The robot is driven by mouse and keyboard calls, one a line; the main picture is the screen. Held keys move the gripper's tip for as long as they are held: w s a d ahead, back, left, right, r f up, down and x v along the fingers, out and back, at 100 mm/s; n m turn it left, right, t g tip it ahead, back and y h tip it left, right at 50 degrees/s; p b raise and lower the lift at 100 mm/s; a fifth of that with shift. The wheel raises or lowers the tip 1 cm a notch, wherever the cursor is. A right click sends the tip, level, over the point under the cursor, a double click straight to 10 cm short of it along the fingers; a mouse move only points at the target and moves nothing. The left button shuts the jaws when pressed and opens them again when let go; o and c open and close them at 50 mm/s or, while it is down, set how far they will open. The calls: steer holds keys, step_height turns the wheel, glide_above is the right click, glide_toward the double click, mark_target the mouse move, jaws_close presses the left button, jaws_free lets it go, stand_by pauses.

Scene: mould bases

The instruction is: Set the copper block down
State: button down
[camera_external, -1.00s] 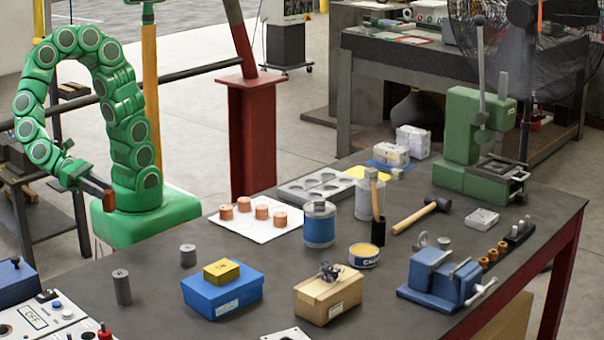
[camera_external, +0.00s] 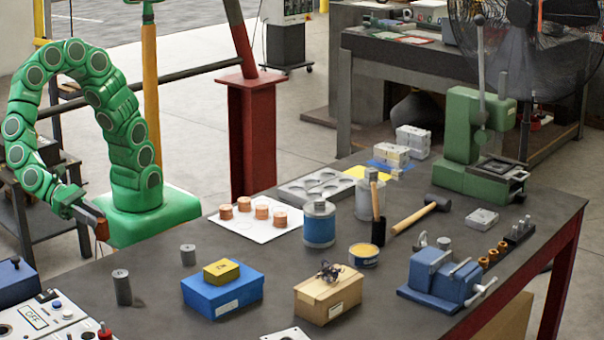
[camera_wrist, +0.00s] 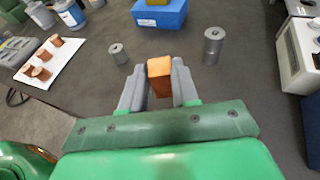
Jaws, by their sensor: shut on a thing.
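The copper block (camera_wrist: 160,78) is held between the two grey fingers of my gripper (camera_wrist: 159,88), as the wrist view shows. In the external view, my gripper (camera_external: 92,222) hangs beyond the far left edge of the table in the picture, with the block's reddish end (camera_external: 101,230) at its tip. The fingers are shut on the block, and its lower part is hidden. In the wrist view, dark bare tabletop lies behind the block. I cannot tell the block's height above it.
Two grey steel cylinders (camera_external: 188,255) (camera_external: 122,288) stand on the dark table (camera_external: 150,262). A blue box (camera_external: 205,300) bears a yellow box (camera_external: 222,271). A white sheet (camera_external: 277,235) holds several copper cylinders (camera_external: 244,204). Bare tabletop lies around the steel cylinders.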

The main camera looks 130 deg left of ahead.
steer(key=shift+w+d+f, duration=0.55)
steer(key=shift+f, duration=0.4)
steer(key=shift+w+d+f, duration=0.55)
steer(key=shift+w+f, duration=0.05)
steer(key=shift+f, duration=0.3)
steer(key=shift+w+d+f, duration=0.55)
steer(key=shift+f, duration=1.95)
steer(key=shift+f, duration=0.2)
steer(key=c, duration=0.8)
jaws_free()
steer(key=shift+c, duration=0.2)
steer(key=shift+r, duration=0.1)
steer(key=shift+s+d+r, duration=0.1)
steer(key=v, duration=1.1)
steer(key=shift+s, duration=0.35)
steer(key=shift+w+r, duration=0.1)
